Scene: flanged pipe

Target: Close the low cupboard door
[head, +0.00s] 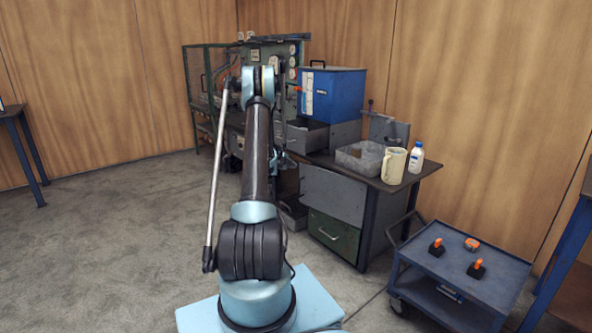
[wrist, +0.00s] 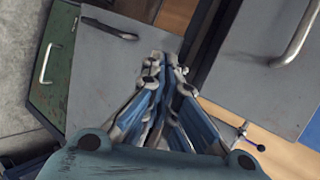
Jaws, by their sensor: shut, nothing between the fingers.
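In the wrist view, my gripper (wrist: 165,65) is shut and empty, with its fingertips over the right edge of a flat grey panel (wrist: 105,75). I cannot tell whether they touch it. This panel has a handle near its top and looks like the low cupboard door, but I cannot be sure. In the head view, a grey front (head: 335,193) shows on the bench above a green drawer (head: 333,233).
The green drawer with its handle also shows in the wrist view (wrist: 50,65). Another grey front with a handle (wrist: 265,70) lies at right. A drawer (head: 305,135) stands out below the blue box (head: 332,95). A blue cart (head: 460,265) stands at right. Floor at left is clear.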

